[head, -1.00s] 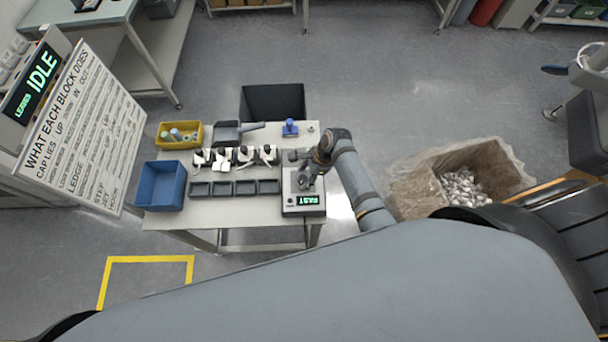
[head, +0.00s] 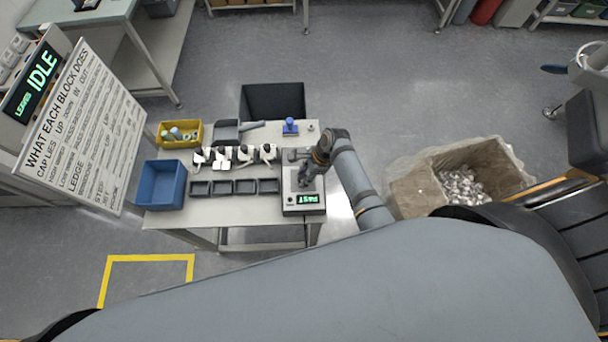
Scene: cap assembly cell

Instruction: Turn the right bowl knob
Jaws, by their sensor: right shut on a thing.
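The feeder box with the bowl (head: 288,186) stands at the right end of the work table. Its front has a small green display (head: 307,199) that seems to read FAST. My right gripper (head: 305,180) reaches in from the right, points down onto the box, and is shut on a knob there. The knob itself is hidden by the fingers. My left gripper is not in view.
Several small grey trays (head: 223,188) and black-and-white fixtures (head: 222,158) stand left of the box. A blue bin (head: 164,185), a yellow bin (head: 181,143) and a blue-topped item (head: 290,127) share the table (head: 235,207). A carton (head: 418,191) stands right.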

